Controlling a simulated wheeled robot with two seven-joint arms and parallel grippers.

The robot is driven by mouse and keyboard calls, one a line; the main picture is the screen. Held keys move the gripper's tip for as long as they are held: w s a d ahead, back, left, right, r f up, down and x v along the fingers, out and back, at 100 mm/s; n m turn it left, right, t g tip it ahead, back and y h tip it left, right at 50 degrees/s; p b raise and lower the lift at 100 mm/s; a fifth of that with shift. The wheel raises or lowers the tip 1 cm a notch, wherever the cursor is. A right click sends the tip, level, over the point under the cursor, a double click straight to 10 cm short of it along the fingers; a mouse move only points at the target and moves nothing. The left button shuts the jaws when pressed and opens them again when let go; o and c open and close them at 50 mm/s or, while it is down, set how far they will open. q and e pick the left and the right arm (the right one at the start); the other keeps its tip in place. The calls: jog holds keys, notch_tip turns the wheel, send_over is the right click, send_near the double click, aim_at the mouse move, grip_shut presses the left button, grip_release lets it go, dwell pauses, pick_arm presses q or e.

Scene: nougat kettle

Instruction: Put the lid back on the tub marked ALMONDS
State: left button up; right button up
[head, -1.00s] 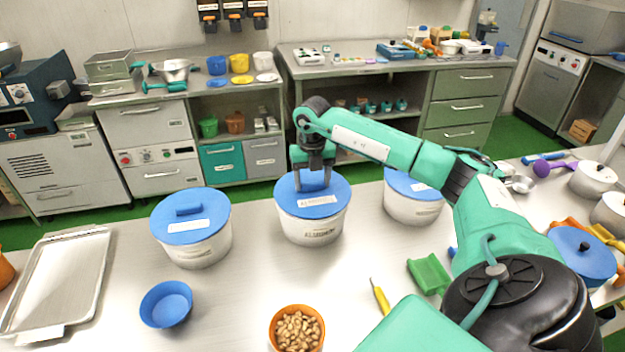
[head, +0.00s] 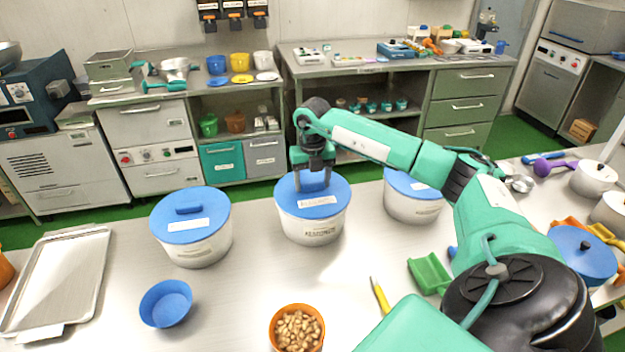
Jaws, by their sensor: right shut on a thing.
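The middle white tub (head: 311,229) has a printed label that looks like ALMONDS, though it is small and blurred. Its blue lid (head: 332,204) lies across the tub's rim and looks level; I cannot tell whether it is pressed down. My right gripper (head: 313,187) points down over the lid's centre, shut on the lid's handle, which the fingers mostly hide. A second tub with a blue lid (head: 189,225) stands to the left. A third lidded tub (head: 413,206) stands to the right, partly behind my right arm. My left gripper is not in view.
An orange bowl of nuts (head: 297,328) and an empty blue bowl (head: 166,304) stand near the front. A metal tray (head: 60,278) lies at left. A green scoop (head: 429,273) and a yellow tool (head: 380,296) lie right of centre. The steel counter between is clear.

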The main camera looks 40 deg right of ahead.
jog(key=shift+f, duration=0.15)
dwell(0.4)
jog(key=o, duration=1.3)
jog(key=shift+r+p, duration=2.2)
jog(key=shift+r, duration=1.3)
